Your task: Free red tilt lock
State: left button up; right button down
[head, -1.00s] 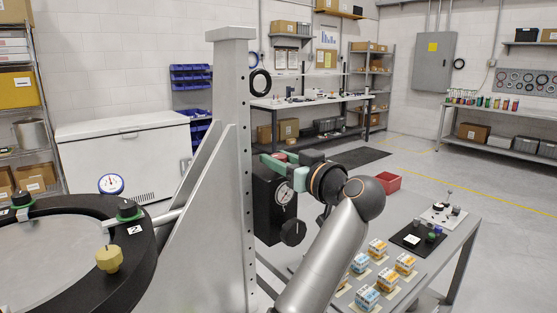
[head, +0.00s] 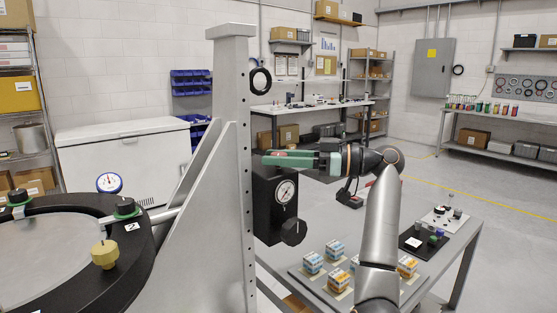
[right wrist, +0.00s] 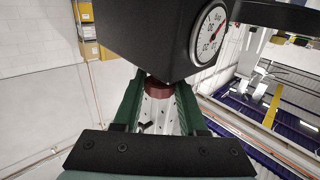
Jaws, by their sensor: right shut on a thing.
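The red tilt lock (right wrist: 158,86) shows in the right wrist view as a dark red round piece against a black box (right wrist: 150,35) with a dial gauge. My right gripper (right wrist: 158,92) has its green fingers on either side of it and is shut on it. In the head view my right gripper (head: 272,158) reaches in from the right, at the top of the black gauge box (head: 265,205) beside the grey upright (head: 230,120). The lock is mostly hidden there by the fingers. My left gripper is not in view.
A black ring fixture (head: 135,255) with a yellow knob (head: 104,254) stands at left. A black knob (head: 293,231) sticks out below the gauge (head: 286,192). A grey table (head: 455,245) with several small boxes lies below my right arm. The floor behind is open.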

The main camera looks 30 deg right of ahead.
jog(key=n+g+y+p, duration=0.1)
jog(key=n+g+y, duration=0.1)
jog(key=g, duration=0.1)
jog(key=shift+r+n, duration=0.15)
jog(key=shift+n, duration=0.15)
jog(key=shift+n+g+y+p, duration=0.95)
jog(key=shift+n+g, duration=0.35)
jog(key=shift+g, duration=0.7)
jog(key=shift+n+g, duration=0.3)
jog(key=shift+g, duration=0.1)
jog(key=shift+c, duration=2.2)
grip_release()
